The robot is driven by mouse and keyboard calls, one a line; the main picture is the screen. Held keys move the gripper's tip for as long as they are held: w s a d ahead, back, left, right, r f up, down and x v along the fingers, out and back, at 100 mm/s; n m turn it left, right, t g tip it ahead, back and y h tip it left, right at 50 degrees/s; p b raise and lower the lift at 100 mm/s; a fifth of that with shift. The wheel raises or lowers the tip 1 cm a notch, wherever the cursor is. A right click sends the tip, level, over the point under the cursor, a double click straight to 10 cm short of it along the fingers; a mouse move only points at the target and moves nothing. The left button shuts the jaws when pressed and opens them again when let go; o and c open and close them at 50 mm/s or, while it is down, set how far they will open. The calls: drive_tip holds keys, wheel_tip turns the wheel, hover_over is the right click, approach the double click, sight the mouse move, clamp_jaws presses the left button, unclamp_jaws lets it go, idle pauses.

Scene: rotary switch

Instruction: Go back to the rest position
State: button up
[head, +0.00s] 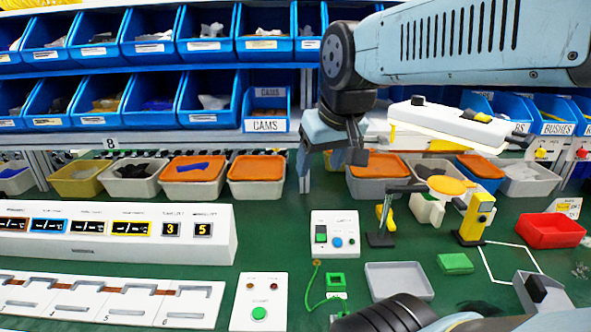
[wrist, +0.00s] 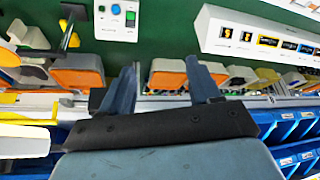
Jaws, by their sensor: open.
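My gripper (head: 328,168) hangs from my arm right of centre in the head view, above the row of small bins at the back of the bench. Its two fingers stand apart with nothing between them. In the wrist view my gripper (wrist: 163,82) also shows open and empty, and the scene appears upside down. A white control box (head: 335,247) with a green and black switch and a blue knob stands on the bench, below and apart from my gripper. The same box (wrist: 117,32) is at the top of the wrist view.
Blue shelf bins (head: 205,100) fill the back wall. Grey bins with orange contents (head: 257,190) stand below them. A white panel with displays (head: 120,250) is at left. A yellow-and-black device (head: 476,217) and a red tray (head: 551,231) are at right. Some green bench is bare.

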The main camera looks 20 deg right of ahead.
drive_tip(key=shift+s+a+f, duration=0.3)
drive_tip(key=shift+s+f, duration=0.05)
drive_tip(key=shift+s, duration=0.15)
drive_tip(key=shift+s+a+f, duration=0.3)
drive_tip(key=shift+s+f, duration=0.05)
drive_tip(key=shift+s, duration=0.15)
drive_tip(key=shift+s, duration=0.15)
idle(0.4)
